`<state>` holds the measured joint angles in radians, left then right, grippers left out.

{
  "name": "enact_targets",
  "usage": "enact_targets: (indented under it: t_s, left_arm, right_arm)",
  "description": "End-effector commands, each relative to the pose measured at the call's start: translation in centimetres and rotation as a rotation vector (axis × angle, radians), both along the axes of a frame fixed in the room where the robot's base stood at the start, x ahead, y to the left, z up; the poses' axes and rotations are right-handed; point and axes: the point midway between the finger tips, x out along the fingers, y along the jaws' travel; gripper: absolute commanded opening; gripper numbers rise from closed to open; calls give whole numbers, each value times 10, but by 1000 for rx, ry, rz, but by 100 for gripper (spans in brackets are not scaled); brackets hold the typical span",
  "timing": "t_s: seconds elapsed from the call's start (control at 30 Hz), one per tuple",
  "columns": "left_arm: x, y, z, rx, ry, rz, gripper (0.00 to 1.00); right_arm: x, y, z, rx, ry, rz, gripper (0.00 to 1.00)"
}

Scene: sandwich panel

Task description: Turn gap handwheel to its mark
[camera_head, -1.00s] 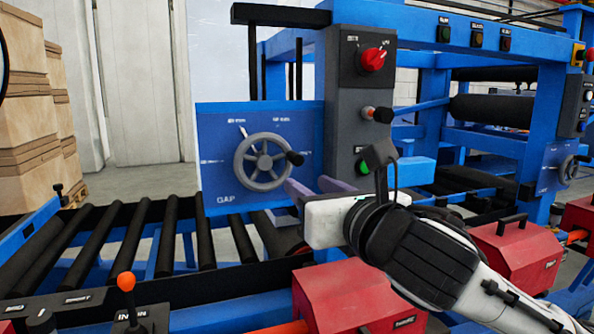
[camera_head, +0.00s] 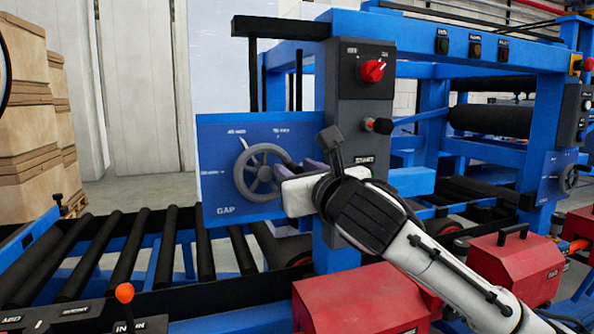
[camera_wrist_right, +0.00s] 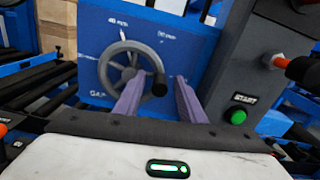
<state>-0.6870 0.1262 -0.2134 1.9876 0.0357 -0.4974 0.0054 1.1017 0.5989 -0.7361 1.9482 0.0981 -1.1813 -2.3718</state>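The gap handwheel (camera_head: 241,176) is a grey spoked wheel on a blue panel (camera_head: 215,140) marked GAP, with white marks around it. A short white pointer line shows at the wheel's upper left. My right gripper (camera_head: 292,167) is at the wheel's right side and hides part of its rim. In the right wrist view the gripper (camera_wrist_right: 158,98) is open, with purple fingers apart. The wheel's black knob (camera_wrist_right: 159,84) appears between the fingers, nearer the left one; contact cannot be told. The wheel (camera_wrist_right: 103,74) shows beyond the left finger. My left gripper is out of view.
Right of the panel stands a grey control column with a red rotary switch (camera_head: 373,71), a red-tipped black knob (camera_head: 378,125) and, in the wrist view, a green button (camera_wrist_right: 238,116). Rollers (camera_head: 140,245) lie below left. A red box (camera_head: 350,300) sits below my right arm.

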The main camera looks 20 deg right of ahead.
Motion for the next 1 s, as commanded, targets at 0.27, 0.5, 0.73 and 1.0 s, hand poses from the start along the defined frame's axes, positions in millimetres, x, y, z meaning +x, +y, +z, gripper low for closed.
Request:
enact_targets:
  t_s: [0.27,0.5,0.73,1.0]
  left_arm:
    - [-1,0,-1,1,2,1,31]
    - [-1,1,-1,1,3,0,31]
    - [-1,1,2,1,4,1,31]
    - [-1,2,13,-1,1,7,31]
  right_arm:
    - [0,0,0,0,0,0,21]
    - [0,0,0,1,1,0,0]
    - [0,0,-2,40,5,1,0]
    - [-1,-1,-10,203,13,3,0]
